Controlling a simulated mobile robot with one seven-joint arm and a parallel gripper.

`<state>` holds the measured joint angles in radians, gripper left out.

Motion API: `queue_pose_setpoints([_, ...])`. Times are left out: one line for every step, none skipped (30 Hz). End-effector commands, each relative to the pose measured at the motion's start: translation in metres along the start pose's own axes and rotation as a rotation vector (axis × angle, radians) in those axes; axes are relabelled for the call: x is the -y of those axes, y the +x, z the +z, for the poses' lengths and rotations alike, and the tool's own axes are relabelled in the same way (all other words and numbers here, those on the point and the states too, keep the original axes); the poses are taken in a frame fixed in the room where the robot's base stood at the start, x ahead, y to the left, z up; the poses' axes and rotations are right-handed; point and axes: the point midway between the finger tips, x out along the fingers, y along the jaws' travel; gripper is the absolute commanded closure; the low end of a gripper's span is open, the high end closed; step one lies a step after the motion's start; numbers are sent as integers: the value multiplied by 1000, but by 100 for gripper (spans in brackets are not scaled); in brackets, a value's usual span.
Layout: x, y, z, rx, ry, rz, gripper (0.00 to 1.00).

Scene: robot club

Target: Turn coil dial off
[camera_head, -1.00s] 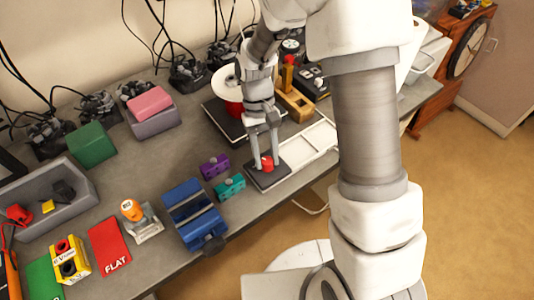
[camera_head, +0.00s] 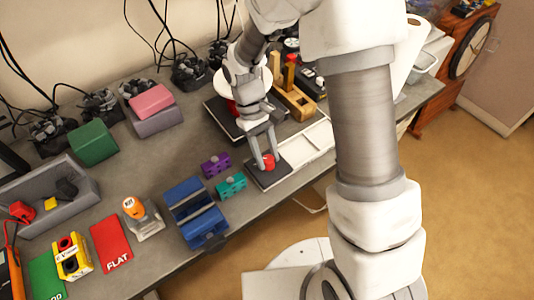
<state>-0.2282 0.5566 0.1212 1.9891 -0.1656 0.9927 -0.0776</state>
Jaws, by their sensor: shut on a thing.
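A red dial (camera_head: 269,161) sits on a dark square base (camera_head: 272,178) near the front edge of the workbench; I take it to be the coil dial. My gripper (camera_head: 264,163) points down at it, with its two fingers on either side of the red knob, shut on it. The fingers hide part of the knob, and any mark on it is too small to read.
A white tray (camera_head: 316,140) lies right of the dial base. Purple (camera_head: 215,165) and teal (camera_head: 231,185) blocks sit close on its left, with a blue vise-like block (camera_head: 196,212) beyond.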

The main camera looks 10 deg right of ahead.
Motion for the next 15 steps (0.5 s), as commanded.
queue_pose_setpoints([0,0,0,-1,-2,1,100])
queue_pose_setpoints([0,0,0,-1,-2,0,100])
queue_pose_setpoints([0,0,0,-1,-2,0,100])
queue_pose_setpoints([0,0,0,-1,-2,0,100])
queue_pose_setpoints([0,0,0,-1,-1,0,54])
queue_pose_setpoints([0,0,0,-1,-1,0,47])
queue_pose_setpoints([0,0,0,-1,-1,0,41])
queue_pose_setpoints([0,0,0,-1,-1,0,36])
queue_pose_setpoints([0,0,0,-1,-1,0,29])
queue_pose_setpoints([0,0,0,0,0,0,29])
queue_pose_setpoints([0,0,0,0,0,0,29])
queue_pose_setpoints([0,0,0,0,0,0,29])
queue_pose_setpoints([0,0,0,0,0,0,29])
queue_pose_setpoints([0,0,0,0,0,0,29])
queue_pose_setpoints([0,0,0,0,0,0,29])
